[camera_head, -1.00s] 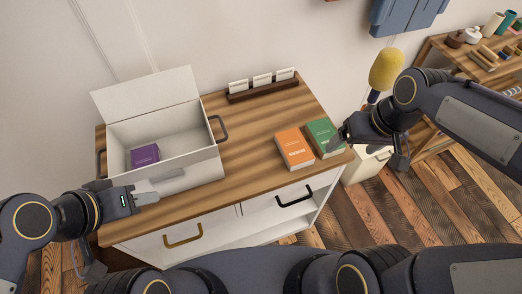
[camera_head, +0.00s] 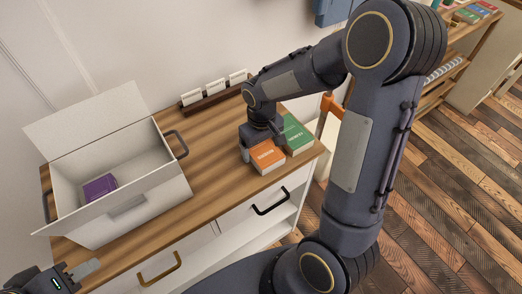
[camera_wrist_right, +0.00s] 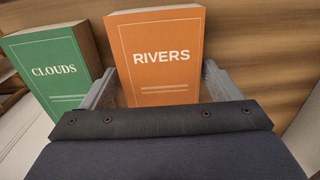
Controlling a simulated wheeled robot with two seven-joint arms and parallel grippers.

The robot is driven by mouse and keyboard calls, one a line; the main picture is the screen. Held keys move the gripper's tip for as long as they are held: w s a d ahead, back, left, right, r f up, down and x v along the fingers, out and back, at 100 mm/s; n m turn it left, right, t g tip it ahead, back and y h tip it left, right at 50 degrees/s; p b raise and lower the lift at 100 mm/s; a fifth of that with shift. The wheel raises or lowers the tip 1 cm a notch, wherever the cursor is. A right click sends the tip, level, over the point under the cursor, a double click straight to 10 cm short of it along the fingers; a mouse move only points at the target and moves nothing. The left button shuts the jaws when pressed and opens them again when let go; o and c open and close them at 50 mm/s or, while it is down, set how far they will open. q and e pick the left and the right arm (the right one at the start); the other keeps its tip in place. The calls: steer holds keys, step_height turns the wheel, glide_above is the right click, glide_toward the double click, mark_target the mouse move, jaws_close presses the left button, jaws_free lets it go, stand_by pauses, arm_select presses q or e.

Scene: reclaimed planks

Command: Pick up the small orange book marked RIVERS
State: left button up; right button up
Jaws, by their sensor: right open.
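The small orange book marked RIVERS (camera_head: 267,158) lies on the wooden cabinet top, near its right front. In the right wrist view the orange book (camera_wrist_right: 155,50) shows its title clearly. My right gripper (camera_wrist_right: 158,92) is open, with one finger at each side of the book's near end; whether they touch it I cannot tell. In the head view my right gripper (camera_head: 259,138) is over the book's far end and hides part of it. My left gripper (camera_head: 85,270) is at the lower left, away from the book; its jaw opening is unclear.
A green book marked CLOUDS (camera_head: 297,137) lies close beside the orange one; it also shows in the right wrist view (camera_wrist_right: 50,70). An open white box (camera_head: 150,180) holds a purple book (camera_head: 99,187). A card rack (camera_head: 213,95) stands at the back. The cabinet top (camera_head: 205,155) between is clear.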

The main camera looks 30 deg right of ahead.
steer(key=shift+f, duration=0.35)
steer(key=c, duration=0.8)
steer(key=shift+c, duration=0.2)
steer(key=shift+r, duration=0.1)
